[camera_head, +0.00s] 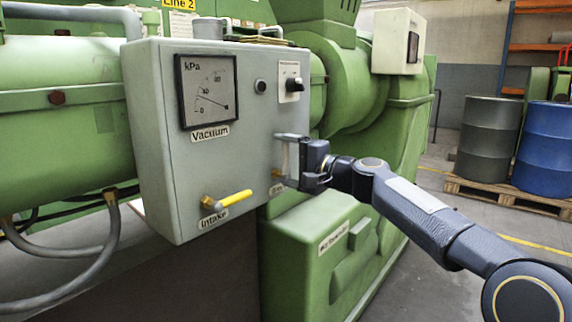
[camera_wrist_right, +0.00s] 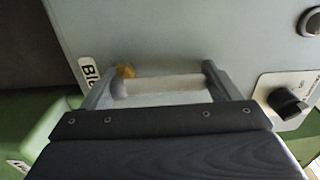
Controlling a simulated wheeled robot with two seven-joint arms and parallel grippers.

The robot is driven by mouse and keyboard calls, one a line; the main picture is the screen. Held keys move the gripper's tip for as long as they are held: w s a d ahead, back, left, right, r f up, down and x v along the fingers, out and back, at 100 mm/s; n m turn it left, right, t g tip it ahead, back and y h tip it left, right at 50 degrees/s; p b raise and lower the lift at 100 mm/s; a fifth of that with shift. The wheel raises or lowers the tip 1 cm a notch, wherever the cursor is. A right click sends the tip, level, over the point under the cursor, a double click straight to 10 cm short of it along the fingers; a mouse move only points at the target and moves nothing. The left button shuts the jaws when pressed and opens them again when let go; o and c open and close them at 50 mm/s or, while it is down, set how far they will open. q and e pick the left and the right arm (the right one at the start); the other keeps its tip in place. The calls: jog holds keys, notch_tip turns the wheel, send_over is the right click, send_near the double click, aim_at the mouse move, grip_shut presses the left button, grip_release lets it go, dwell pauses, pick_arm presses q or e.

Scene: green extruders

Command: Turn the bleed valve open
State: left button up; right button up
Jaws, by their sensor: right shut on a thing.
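The bleed valve sits low at the right of the grey control panel, mostly hidden by my right gripper (camera_head: 285,157) in the head view. The right wrist view shows its brass-coloured part (camera_wrist_right: 126,71) beside a partly covered label (camera_wrist_right: 89,72) beginning "Ble". A pale bar (camera_wrist_right: 165,87), seemingly the valve's handle, lies between the two fingers of my right gripper, which also shows there (camera_wrist_right: 160,98). The fingers are shut on it, one at each end, close to the panel face. My left gripper is not in view.
The grey panel (camera_head: 160,190) carries a vacuum gauge (camera_head: 207,90), a yellow-handled intake valve (camera_head: 228,200), a black knob (camera_head: 294,84) and a small button (camera_head: 260,86). A green machine housing (camera_head: 300,260) lies below. Drums (camera_head: 490,130) stand at the far right.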

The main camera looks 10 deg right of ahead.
dwell(0.4)
jog(key=o, duration=1.3)
jog(key=b+v, duration=0.1)
jog(key=v, duration=0.6)
jog(key=shift+s+d, duration=0.25)
jog(key=shift+s, duration=0.1)
jog(key=s+f+n+g+h, duration=0.4)
jog(key=s+f, duration=1.2)
jog(key=s, duration=0.2)
jog(key=s+f+n+g+h, duration=0.3)
jog(key=s+f+n+g, duration=0.15)
jog(key=s+f, duration=1.3)
jog(key=r+p, duration=0.8)
jog(key=r, duration=0.1)
jog(key=r+p, duration=0.9)
jog(key=r, duration=0.1)
jog(key=r+p, duration=0.9)
jog(key=shift+s+r, duration=0.3)
jog(key=shift+s, duration=0.1)
